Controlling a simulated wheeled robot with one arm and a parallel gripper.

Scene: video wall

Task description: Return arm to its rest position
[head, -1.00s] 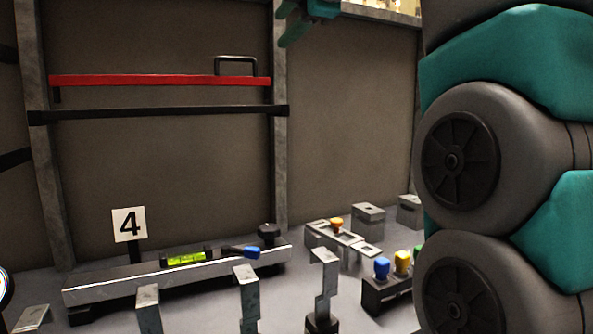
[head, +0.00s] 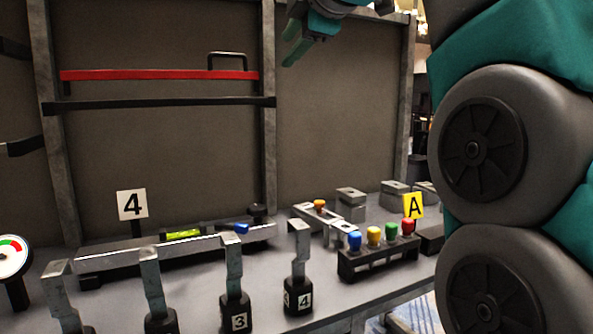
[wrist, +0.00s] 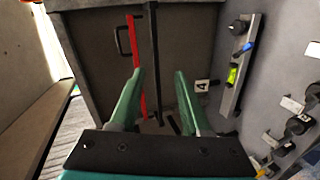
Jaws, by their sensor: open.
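My gripper (head: 298,48) is at the top of the head view, raised in front of the wall panels and above the table. In the wrist view my gripper (wrist: 158,85) shows two green fingers spread apart with nothing between them. Parts of my teal and grey arm fill the right side of the head view. The red bar (head: 160,75) with a black handle is on the back panel; in the wrist view it shows beyond the left finger (wrist: 136,60).
The table (head: 390,275) holds a level on a rail (head: 183,235), several upright metal brackets on black bases, a "4" sign (head: 132,205), a rack of coloured knobs (head: 380,250), a yellow "A" sign (head: 413,205) and a dial gauge (head: 12,262). The air around the gripper looks clear.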

